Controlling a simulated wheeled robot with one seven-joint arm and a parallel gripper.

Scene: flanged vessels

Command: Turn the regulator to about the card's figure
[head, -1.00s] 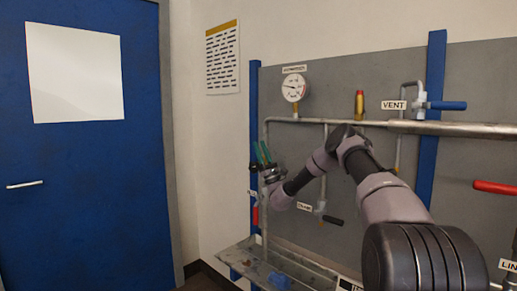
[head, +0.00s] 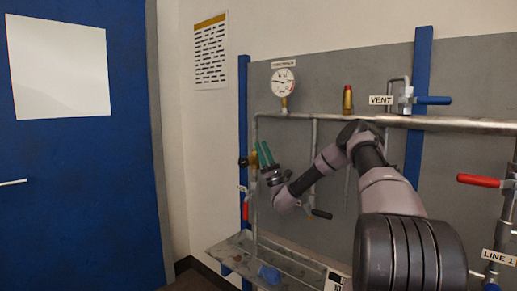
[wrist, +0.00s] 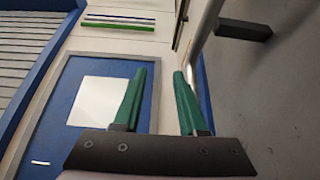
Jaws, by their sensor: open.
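A brass fitting with a dark knob (head: 246,161), likely the regulator, sits on the vertical pipe at the panel's left edge in the head view. A round white gauge (head: 283,82) is above it, its figures too small to read. My gripper (head: 262,147) has green fingers, apart and empty, just right of the fitting; I cannot tell the depth between them. In the wrist view my gripper (wrist: 162,76) has nothing between its fingers. A dark bar-like part (wrist: 243,29) near a pipe is at upper right there. I cannot make out the card's figure.
A yellow-headed notice (head: 210,50) hangs on the wall. A red handle (head: 245,211) is below the fitting, a dark lever (head: 321,214) to the right. The vent valve's blue handle (head: 433,100) and a red handle (head: 478,181) are farther right. A tray-like bench (head: 225,247) is below.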

